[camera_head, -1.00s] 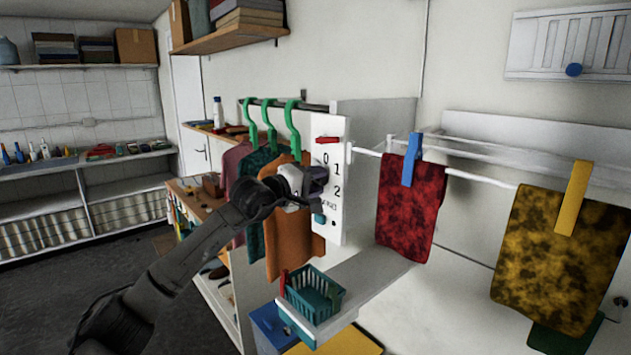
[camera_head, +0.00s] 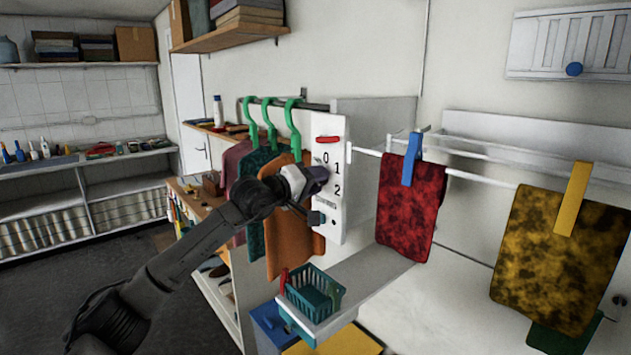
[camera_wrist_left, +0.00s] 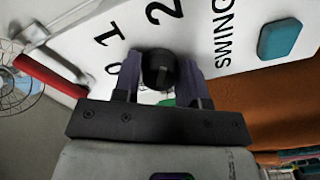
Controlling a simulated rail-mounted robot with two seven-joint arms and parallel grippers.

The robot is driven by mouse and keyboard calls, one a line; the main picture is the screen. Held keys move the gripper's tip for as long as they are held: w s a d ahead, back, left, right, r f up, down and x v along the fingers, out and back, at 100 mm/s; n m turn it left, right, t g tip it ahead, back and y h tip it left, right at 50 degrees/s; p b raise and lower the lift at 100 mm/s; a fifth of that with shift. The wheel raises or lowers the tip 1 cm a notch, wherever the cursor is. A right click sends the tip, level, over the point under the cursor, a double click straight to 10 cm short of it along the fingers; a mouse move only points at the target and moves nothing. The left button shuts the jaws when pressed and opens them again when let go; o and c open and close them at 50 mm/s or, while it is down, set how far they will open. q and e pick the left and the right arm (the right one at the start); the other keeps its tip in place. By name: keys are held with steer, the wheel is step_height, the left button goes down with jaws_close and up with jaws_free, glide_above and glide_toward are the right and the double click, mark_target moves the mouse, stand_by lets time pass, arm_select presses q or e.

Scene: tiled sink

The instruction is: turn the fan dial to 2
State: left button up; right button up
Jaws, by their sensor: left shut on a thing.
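The white fan panel (camera_head: 329,225) stands upright at the end of the clothes rail, marked 0, 1 and 2. In the left wrist view the round black dial (camera_wrist_left: 158,70) sits between the two purple fingers of my left gripper (camera_wrist_left: 160,78), which is shut on it. The 2 lies above the dial in that view and the 1 to its upper left. I cannot tell which number the dial points to. In the head view my left gripper (camera_head: 318,180) is at the panel and hides the dial. My right gripper is not in view.
A teal button (camera_wrist_left: 281,39) sits by the SWING lettering. A red piece (camera_head: 328,140) is at the panel's top. Orange clothing (camera_head: 287,235) hangs close beside the arm. A red cloth (camera_head: 410,205) hangs at right, and a teal basket (camera_head: 314,290) stands below.

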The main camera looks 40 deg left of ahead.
arm_select(q)
steer(key=o, duration=0.9)
steer(key=shift+s, duration=0.1)
steer(key=b+v, duration=0.5)
steer(key=v, duration=0.8)
steer(key=shift+s, duration=0.35)
